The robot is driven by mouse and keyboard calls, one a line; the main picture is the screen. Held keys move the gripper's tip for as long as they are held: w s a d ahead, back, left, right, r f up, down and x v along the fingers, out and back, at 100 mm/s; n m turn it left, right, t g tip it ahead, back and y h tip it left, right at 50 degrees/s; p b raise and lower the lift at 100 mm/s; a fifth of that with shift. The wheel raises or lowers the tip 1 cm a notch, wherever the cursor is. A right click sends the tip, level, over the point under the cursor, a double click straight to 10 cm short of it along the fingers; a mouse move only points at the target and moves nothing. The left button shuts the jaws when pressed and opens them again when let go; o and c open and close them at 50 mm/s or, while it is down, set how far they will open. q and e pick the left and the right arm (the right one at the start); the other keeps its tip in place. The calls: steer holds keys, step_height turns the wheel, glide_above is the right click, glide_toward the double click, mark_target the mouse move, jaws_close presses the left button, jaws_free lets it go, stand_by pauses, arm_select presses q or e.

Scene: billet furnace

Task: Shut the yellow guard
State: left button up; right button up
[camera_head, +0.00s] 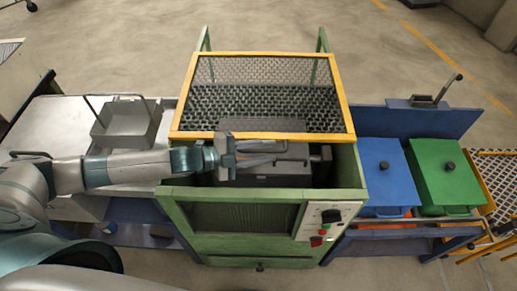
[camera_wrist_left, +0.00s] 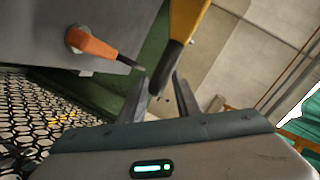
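The yellow guard (camera_head: 258,135) is a yellow frame with dark mesh on the green machine (camera_head: 180,193). It lies over the rear part, and the front of the machine's top is uncovered, showing a dark grey block (camera_head: 265,180). My left gripper (camera_head: 285,153) reaches in from the left, just in front of the guard's front bar. In the left wrist view its two fingers (camera_wrist_left: 160,92) stand apart. A yellow bar with a dark end (camera_wrist_left: 180,50) reaches down to the gap between them. I cannot tell whether they touch it. My right gripper is out of view.
An orange-handled lever (camera_wrist_left: 95,45) sits on a grey box close by in the wrist view. A metal table with a grey tray (camera_head: 127,130) stands left. Blue (camera_head: 388,175) and green (camera_head: 445,175) lidded boxes stand right. A control panel (camera_head: 327,218) is at the machine's front.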

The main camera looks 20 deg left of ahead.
arm_select(q)
steer(key=shift+a, duration=0.15)
steer(key=shift+s+a+b, duration=0.35)
steer(key=shift+s+a, duration=0.05)
steer(key=shift+a, duration=0.05)
steer(key=b+v, duration=0.5)
steer(key=v, duration=1.1)
steer(key=shift+r, duration=0.15)
